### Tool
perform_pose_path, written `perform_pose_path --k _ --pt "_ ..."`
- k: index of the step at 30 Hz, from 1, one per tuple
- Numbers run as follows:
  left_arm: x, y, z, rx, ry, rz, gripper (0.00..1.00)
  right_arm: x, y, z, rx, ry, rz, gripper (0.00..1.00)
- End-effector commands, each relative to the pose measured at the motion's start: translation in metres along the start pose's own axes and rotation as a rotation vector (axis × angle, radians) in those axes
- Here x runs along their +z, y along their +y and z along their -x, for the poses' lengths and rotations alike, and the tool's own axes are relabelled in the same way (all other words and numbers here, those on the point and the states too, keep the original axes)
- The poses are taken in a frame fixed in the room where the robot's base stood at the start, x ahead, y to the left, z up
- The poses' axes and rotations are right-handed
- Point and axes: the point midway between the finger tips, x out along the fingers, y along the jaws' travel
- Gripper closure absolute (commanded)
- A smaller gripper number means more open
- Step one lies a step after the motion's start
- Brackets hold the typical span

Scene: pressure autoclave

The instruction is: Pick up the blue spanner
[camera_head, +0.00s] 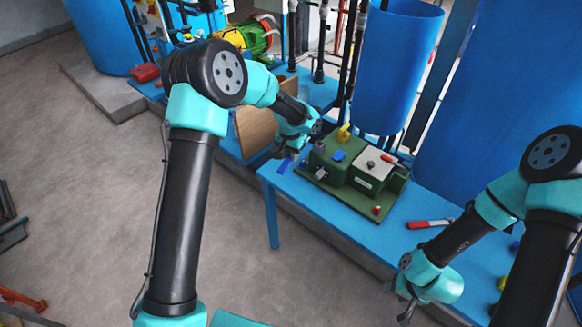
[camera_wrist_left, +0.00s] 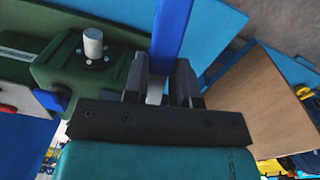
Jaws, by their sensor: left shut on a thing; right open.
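The blue spanner (camera_head: 284,166) is a flat blue bar that hangs from my left gripper (camera_head: 283,153) near the left end of the blue table. In the left wrist view the spanner (camera_wrist_left: 173,35) stands between the two dark fingers of my left gripper (camera_wrist_left: 160,85), which are shut on it. Its far end runs out of that picture at the top. My right gripper (camera_head: 404,309) is open and empty, low in front of the table at the right, with its fingers small in view.
A green machine (camera_head: 350,165) with a yellow handle and blue knob stands on the blue table (camera_head: 307,197), close right of my left gripper. A red-handled tool (camera_head: 430,224) lies further right. A brown board (camera_head: 255,130) leans behind. Blue tanks (camera_head: 395,65) stand at the back.

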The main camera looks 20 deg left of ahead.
Motion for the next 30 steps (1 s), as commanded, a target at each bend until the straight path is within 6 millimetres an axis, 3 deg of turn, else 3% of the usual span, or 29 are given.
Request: perform_pose_path --k 3,9,30 --pt "-0.001 0.001 0.024 0.0 0.004 -0.001 1.0 0.0 0.0 0.0 0.0 0.0 0.0 0.5" --pt "0.0 0.001 0.042 0.0 0.002 0.0 1.0 0.0 0.0 0.0 0.0 0.0 0.0 0.5" --pt "-0.001 0.0 0.039 -0.001 -0.006 0.001 1.0 0.0 0.0 0.0 0.0 0.0 0.0 0.5"
